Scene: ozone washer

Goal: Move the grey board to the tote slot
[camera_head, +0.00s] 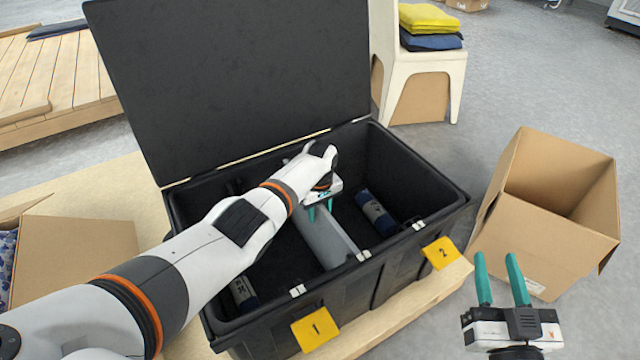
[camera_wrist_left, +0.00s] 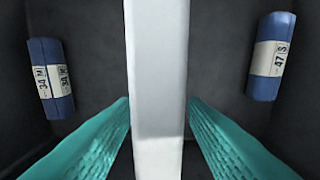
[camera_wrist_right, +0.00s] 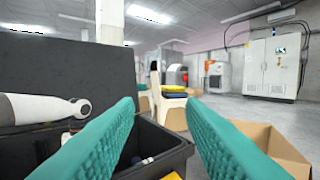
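The grey board (camera_head: 328,240) stands on edge in the black tote (camera_head: 292,304), running from front to back and parting its inside. In the left wrist view its pale top edge (camera_wrist_left: 158,80) runs straight between the fingers. My left gripper (camera_head: 320,213) is over the board, its open teal fingers one on each side. The left fingertips (camera_wrist_left: 159,99) look close to the board's sides; contact is unclear. My right gripper (camera_head: 503,275) is open and empty, outside the tote at the front right (camera_wrist_right: 160,100).
Blue rolls with white labels lie on either side of the board, one at left (camera_wrist_left: 50,80), one at right (camera_wrist_left: 270,57). The tote's lid (camera_head: 230,80) is up. An open cardboard box (camera_head: 550,200) stands right; yellow tags 1 (camera_head: 315,329) and 2 (camera_head: 441,253) hang in front.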

